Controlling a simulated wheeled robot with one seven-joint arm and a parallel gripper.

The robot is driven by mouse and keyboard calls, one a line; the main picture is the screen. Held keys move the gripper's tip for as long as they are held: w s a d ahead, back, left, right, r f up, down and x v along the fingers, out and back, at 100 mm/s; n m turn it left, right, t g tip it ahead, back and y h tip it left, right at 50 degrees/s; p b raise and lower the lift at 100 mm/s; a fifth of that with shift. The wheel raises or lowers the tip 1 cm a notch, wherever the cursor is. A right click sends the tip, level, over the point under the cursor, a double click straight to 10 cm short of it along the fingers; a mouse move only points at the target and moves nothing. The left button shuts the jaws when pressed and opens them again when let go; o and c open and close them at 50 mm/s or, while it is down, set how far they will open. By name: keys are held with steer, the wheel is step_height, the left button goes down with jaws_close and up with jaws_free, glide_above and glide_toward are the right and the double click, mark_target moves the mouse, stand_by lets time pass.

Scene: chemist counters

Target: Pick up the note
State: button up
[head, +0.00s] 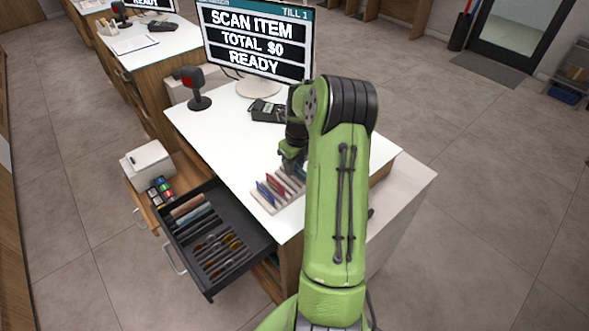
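The open black cash drawer (240,271) sticks out from the counter's front side. Flat pale and bluish slips (190,215) that look like banknotes lie in its back compartments; I cannot tell which one is the note. Several coins (222,250) lie in the slots in front of them. My gripper (293,166) is low over the white counter top (225,135), behind and to the right of the drawer. It is close to a card rack (264,203). My green arm partly hides it, and its fingers are too small and dark to read.
The rack holds red and blue cards. A till screen (258,38), card terminal (267,111) and scanner (196,90) stand farther back. A white printer (147,160) sits left of the drawer over an open wooden drawer. Floor (75,240) left of the drawers is clear.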

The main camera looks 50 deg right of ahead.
jaws_close()
stand_by(0.3)
